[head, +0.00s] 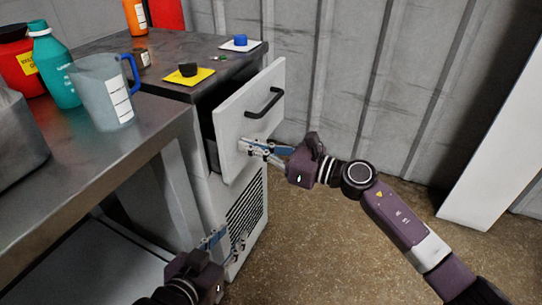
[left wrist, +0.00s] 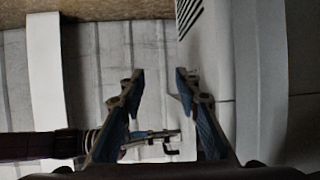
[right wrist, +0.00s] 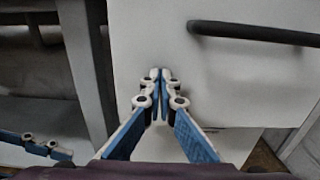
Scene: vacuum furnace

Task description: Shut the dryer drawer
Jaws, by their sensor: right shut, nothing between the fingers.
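The dryer drawer (head: 232,120) has a white front with a black bar handle (head: 263,102). It stands pulled out of the white cabinet, with a dark gap behind its front. My right gripper (head: 245,145) is shut and empty, its tips at the lower left part of the drawer front, below and left of the handle. In the right wrist view the closed tips (right wrist: 160,76) lie against or just before the white front (right wrist: 200,75); contact is not certain. My left gripper (head: 222,240) is low beside the cabinet's vented lower part. The left wrist view shows its fingers (left wrist: 156,80) apart with nothing between.
The cabinet top (head: 150,45) carries a yellow mat (head: 203,78) with a black knob-like item and a white mat with a blue one. A steel table (head: 90,165) at left bears a jug (head: 103,95) and bottles. Floor at right is clear.

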